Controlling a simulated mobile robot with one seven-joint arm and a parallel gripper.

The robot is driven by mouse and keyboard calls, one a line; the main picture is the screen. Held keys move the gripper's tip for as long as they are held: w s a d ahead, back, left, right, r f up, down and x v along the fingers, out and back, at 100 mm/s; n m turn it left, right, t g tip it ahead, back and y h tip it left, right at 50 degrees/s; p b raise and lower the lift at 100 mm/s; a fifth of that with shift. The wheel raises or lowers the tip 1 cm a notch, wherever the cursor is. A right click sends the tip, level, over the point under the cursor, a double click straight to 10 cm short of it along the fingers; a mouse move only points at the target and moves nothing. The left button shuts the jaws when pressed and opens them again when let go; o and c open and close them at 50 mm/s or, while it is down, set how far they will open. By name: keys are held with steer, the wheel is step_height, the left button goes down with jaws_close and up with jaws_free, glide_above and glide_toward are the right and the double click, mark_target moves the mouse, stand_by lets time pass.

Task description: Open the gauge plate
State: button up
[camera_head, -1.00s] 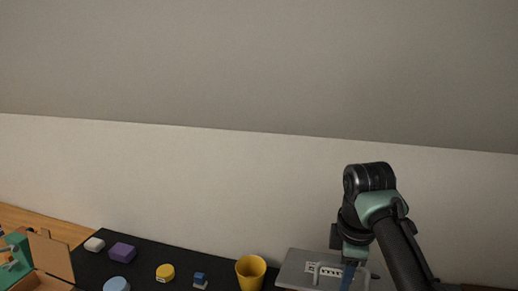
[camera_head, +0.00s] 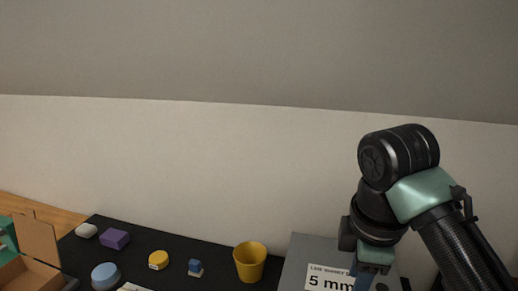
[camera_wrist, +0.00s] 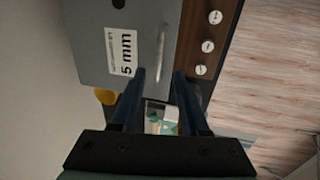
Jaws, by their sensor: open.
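The gauge plate (camera_head: 300,262) is a flat grey panel with a white "5 mm" label, at the bottom right in the head view, partly cut off by the frame and partly behind my gripper. In the wrist view the grey plate (camera_wrist: 95,45) fills the upper left, with its label and a slim silver bar handle (camera_wrist: 162,50) near its right edge. My gripper (camera_wrist: 160,75) is open, with nothing between its fingers. Its fingertips appear just below the handle in that view; I cannot tell whether they touch it. In the head view my gripper (camera_head: 368,276) hangs in front of the plate.
A yellow cup (camera_head: 250,263) stands left of the plate on the black mat (camera_head: 215,250). A purple block (camera_head: 115,239), a yellow round piece (camera_head: 158,260) and a blue disc (camera_head: 105,275) lie farther left, near an open cardboard box (camera_head: 38,240). White knobs (camera_wrist: 207,46) line a brown strip beside the plate.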

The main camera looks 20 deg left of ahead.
step_height(320, 180, up, 6)
steer(key=f, duration=0.1)
steer(key=w+a+r+m+t+y+p, duration=0.1)
steer(key=w+a+r+t+y, duration=0.2)
steer(key=a+r, duration=0.4)
steer(key=w+a+r+m+t+y+p, duration=0.1)
steer(key=w+a+r+t+y, duration=0.15)
steer(key=a+r+t, duration=0.4)
steer(key=s+a+r+m+t+y, duration=0.1)
steer(key=s+r+m+t, duration=0.1)
steer(key=r, duration=0.4)
steer(key=s+a+r+m+t+y, duration=0.1)
steer(key=s+r+m+t+y, duration=0.1)
steer(key=r, duration=0.4)
steer(key=shift+s+r+m+t+p, duration=0.25)
steer(key=shift+m+t+p, duration=0.3)
steer(key=shift+t, duration=0.8)
steer(key=shift+a, duration=0.1)
